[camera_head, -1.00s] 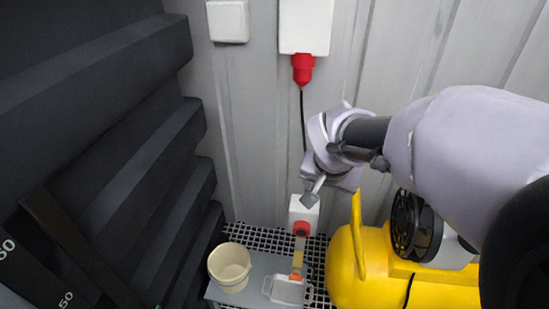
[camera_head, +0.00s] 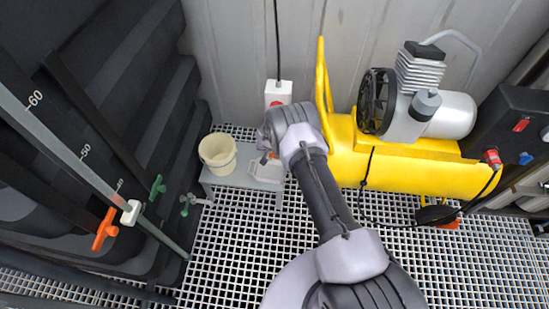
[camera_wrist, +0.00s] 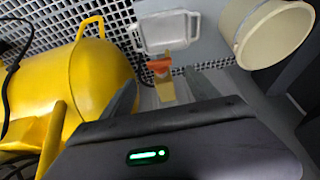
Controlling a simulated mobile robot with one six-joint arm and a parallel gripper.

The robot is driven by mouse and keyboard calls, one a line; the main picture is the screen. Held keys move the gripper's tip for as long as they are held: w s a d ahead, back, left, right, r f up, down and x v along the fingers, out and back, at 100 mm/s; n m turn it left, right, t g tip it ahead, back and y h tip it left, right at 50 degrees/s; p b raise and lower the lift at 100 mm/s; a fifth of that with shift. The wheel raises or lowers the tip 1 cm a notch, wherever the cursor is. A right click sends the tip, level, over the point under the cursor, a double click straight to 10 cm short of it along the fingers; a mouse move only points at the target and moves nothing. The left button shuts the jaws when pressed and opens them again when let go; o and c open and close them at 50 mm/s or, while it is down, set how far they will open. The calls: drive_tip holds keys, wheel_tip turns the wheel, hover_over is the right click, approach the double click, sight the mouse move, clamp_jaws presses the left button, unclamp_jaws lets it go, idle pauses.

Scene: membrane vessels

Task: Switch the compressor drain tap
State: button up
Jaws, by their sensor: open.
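The yellow compressor (camera_head: 405,170) stands along the back wall, right of my arm; its tank shows at the left of the wrist view (camera_wrist: 90,75). I cannot make out a drain tap on it for certain. A small orange part (camera_head: 448,224) shows low under the tank, beside a black wheel. My gripper (camera_wrist: 162,95) is open and empty, pointing down near the small grey table. An orange and tan item (camera_wrist: 160,68) lies ahead between the fingertips, apart from them as far as I see. In the head view my wrist hides the fingers.
A cream bucket (camera_head: 218,153) and a white dish (camera_wrist: 165,32) are on the grey table (camera_head: 240,180). Taps with orange (camera_head: 105,229) and green (camera_head: 157,187) handles stand at left by dark ribbed vessels. A red connector (camera_head: 492,159) is at right. The grating floor is open in front.

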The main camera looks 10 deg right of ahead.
drive_tip(key=b+x, duration=0.3)
drive_tip(key=x, duration=0.4)
drive_tip(key=shift+b, duration=0.4)
drive_tip(key=shift+s, duration=0.1)
drive_tip(key=shift+c, duration=0.2)
drive_tip(key=c, duration=1.3)
drive_tip(key=h, duration=0.2)
drive_tip(key=shift+a+n+g+h, duration=0.3)
drive_tip(key=shift+a+g, duration=0.05)
drive_tip(key=shift+g, duration=0.05)
